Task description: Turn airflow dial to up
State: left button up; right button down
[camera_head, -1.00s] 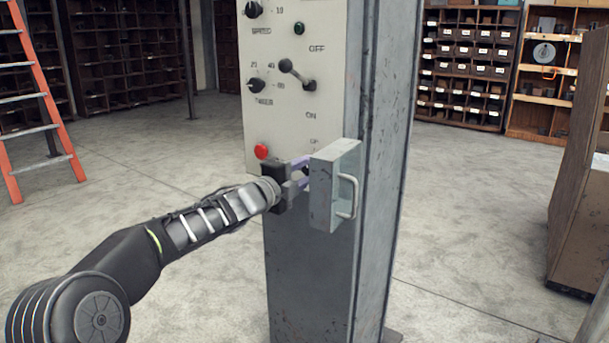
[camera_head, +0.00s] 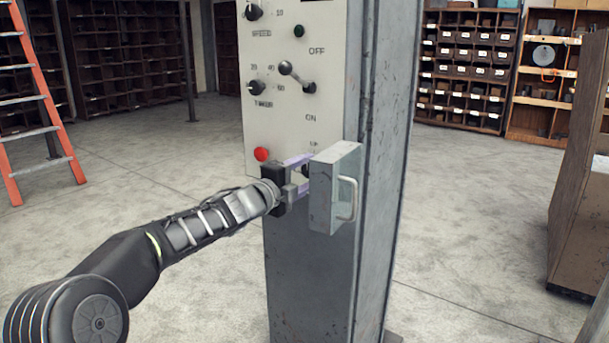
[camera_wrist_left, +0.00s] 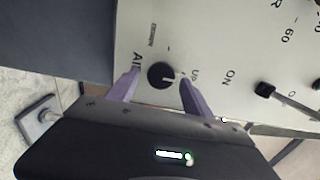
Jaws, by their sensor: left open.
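The airflow dial (camera_wrist_left: 161,75) is a round black knob with a white pointer on the pale panel in the left wrist view. Its pointer faces right in that view, towards the label "UP" (camera_wrist_left: 194,76). A label starting "AI" is partly hidden by a finger. My left gripper (camera_wrist_left: 158,77) is open, its two purple fingers on either side of the dial. I cannot tell whether they touch it. In the head view my left gripper (camera_head: 302,174) is at the panel's lower edge, and the open metal cover and fingers mostly hide the dial. My right gripper is not in view.
The open metal cover (camera_head: 324,193) with a handle (camera_head: 348,198) stands out close to my fingers. A red button (camera_head: 261,154), a lever (camera_head: 297,76) and other knobs sit on the panel (camera_head: 270,115) above. The floor around the grey column (camera_head: 310,275) is clear.

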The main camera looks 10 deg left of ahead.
pick_arm(q)
jog(key=v, duration=0.7)
jog(key=shift+s+b, duration=0.3)
jog(key=shift+a, duration=0.1)
